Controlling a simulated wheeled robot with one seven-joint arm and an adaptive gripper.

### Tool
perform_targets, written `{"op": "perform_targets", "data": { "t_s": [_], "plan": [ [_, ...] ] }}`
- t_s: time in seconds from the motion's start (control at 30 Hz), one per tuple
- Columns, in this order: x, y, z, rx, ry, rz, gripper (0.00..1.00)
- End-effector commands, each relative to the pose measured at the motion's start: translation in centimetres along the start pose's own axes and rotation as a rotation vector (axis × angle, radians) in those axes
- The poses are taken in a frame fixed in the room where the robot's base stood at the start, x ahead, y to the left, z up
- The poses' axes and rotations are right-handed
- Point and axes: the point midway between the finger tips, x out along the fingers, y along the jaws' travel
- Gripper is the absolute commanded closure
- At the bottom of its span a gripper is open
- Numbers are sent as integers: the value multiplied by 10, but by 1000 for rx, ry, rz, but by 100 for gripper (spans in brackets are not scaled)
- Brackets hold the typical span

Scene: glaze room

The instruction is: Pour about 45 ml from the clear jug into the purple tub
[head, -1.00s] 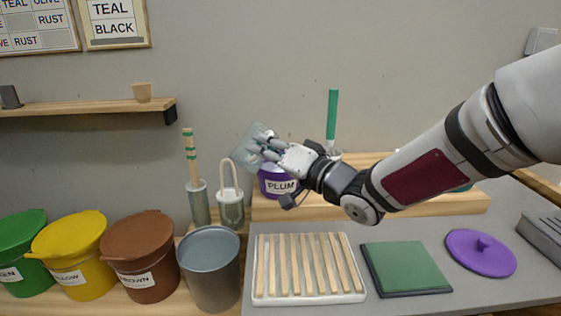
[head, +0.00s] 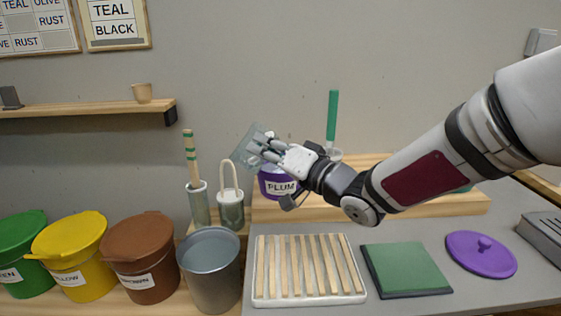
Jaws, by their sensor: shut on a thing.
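The clear jug (head: 250,143) is in my gripper (head: 263,147), which is shut on it. The jug is tilted, just above and left of the purple tub (head: 279,185), labelled PLUM. The tub stands on a wooden riser at the back, and my gripper and wrist hide its top. I cannot tell the jug's liquid level or whether any stream is falling. The purple lid (head: 481,254) lies flat on the grey counter at the right, apart from the tub.
A slatted rack (head: 310,298), a green pad (head: 406,268) and an open grey bucket (head: 212,270) stand in front. Green, yellow and brown lidded tubs (head: 144,284) line the left. Brush holders (head: 231,214) stand left of the purple tub. A green-handled tool (head: 332,115) rises behind my wrist.

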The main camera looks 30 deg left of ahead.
Motion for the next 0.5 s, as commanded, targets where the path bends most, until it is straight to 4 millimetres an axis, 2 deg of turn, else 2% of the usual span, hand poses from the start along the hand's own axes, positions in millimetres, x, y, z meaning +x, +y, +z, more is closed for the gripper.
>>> {"op": "perform_targets", "data": {
  "t_s": [0.27, 0.5],
  "plan": [
    [0, -1, 1, -24, -1, -1, 100],
    [0, -4, 10, -167, -14, 2, 100]
  ]
}}
